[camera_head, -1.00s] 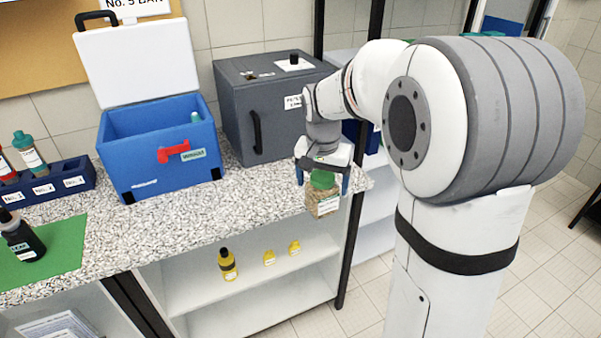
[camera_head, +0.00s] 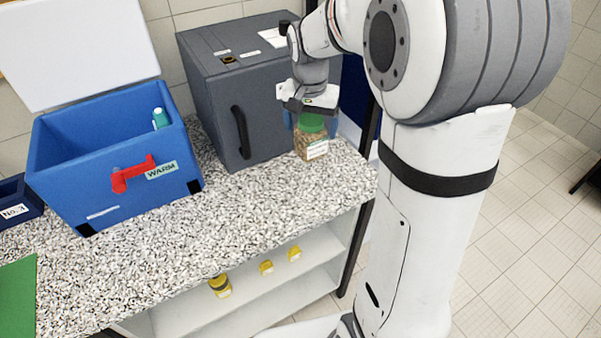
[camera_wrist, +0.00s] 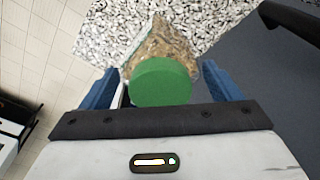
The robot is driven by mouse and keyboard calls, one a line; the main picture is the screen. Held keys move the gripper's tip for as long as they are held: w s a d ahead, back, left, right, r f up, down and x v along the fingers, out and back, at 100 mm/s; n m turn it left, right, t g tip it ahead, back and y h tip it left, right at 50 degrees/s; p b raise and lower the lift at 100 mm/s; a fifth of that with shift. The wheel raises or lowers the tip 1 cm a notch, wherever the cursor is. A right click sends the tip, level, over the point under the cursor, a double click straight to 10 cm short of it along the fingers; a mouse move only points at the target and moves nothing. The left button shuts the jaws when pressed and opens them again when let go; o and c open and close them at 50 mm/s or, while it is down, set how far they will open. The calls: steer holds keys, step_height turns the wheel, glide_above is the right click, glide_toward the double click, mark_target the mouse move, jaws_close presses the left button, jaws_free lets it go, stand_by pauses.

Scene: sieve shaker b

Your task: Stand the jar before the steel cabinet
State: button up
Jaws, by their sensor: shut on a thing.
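The jar (camera_head: 314,147) has a green lid, a brownish filling and a white label. My gripper (camera_head: 309,122) is shut on it near the lid, at the right end of the speckled counter. In the wrist view the green-lidded jar (camera_wrist: 162,82) sits between the blue fingers of my gripper (camera_wrist: 155,88). The jar looks upright in the head view, close in front of the right part of the grey steel cabinet (camera_head: 262,131). I cannot tell whether its base touches the counter. The cabinet is closed, with a dark vertical handle on its front.
A blue box (camera_head: 118,200) with a raised white lid, red latch and WARM label stands left of the cabinet. A bottle with a teal cap (camera_head: 160,118) is inside it. Yellow containers (camera_head: 266,267) stand on the shelf below. The counter (camera_head: 260,215) before the cabinet is clear.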

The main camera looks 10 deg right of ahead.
mark_target(309, 157)
steer(key=shift+a, duration=0.1)
stand_by(0.3)
step_height(309, 157, down, 10)
steer(key=shift+s+r+p, duration=0.1)
steer(key=shift+p, duration=0.45)
steer(key=o, duration=1.1)
steer(key=shift+f, duration=0.2)
steer(key=shift+o, duration=0.2)
